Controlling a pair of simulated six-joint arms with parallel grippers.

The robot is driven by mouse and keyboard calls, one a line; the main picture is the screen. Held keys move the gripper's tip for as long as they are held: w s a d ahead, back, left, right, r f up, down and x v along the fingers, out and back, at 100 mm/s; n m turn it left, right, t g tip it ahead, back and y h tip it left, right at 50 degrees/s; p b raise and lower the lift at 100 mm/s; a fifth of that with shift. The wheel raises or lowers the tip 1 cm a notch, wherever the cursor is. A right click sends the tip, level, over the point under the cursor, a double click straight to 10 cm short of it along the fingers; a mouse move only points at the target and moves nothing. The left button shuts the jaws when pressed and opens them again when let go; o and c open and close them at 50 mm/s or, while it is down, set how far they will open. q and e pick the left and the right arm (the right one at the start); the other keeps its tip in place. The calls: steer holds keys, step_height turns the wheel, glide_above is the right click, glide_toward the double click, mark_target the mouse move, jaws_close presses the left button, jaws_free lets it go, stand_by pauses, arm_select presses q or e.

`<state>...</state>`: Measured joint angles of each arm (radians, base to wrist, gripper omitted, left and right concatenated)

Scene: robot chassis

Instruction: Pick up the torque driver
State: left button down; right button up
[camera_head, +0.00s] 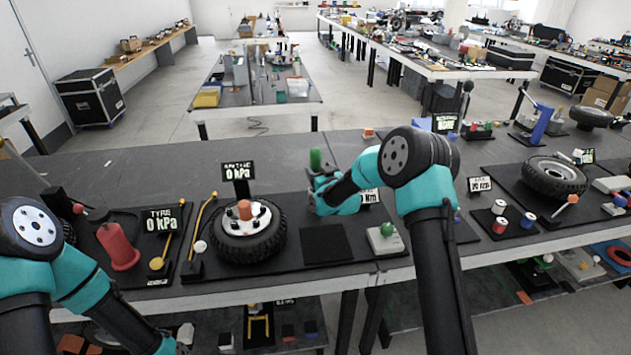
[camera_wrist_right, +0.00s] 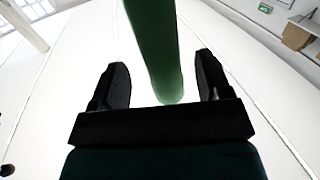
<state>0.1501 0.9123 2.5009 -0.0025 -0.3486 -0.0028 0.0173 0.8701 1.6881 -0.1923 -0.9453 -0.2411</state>
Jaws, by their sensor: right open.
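The torque driver appears to be the upright tool with a green handle (camera_head: 315,159) on the bench, near a display reading in Nm (camera_head: 369,196). Its lower part is hidden behind my right gripper (camera_head: 322,183). In the right wrist view the green handle (camera_wrist_right: 153,48) runs down from the top edge, between the two open black fingers (camera_wrist_right: 167,85). Gaps show on both sides of it, and I cannot tell how deep it lies between the fingers. My left arm comes in at the lower left; its gripper is out of view.
A grey box with a green knob (camera_head: 385,240) is to the lower right. A red cone-like part (camera_head: 116,246) and a pressure display (camera_head: 162,219) are further left. The bench's back strip is mostly clear.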

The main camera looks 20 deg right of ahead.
steer(key=shift+w+a, duration=0.25)
steer(key=shift+w, duration=1)
steer(key=shift+w+a, duration=0.2)
steer(key=shift+w, duration=1)
steer(key=shift+c, duration=0.3)
steer(key=shift+r, duration=0.15)
steer(key=c, duration=1)
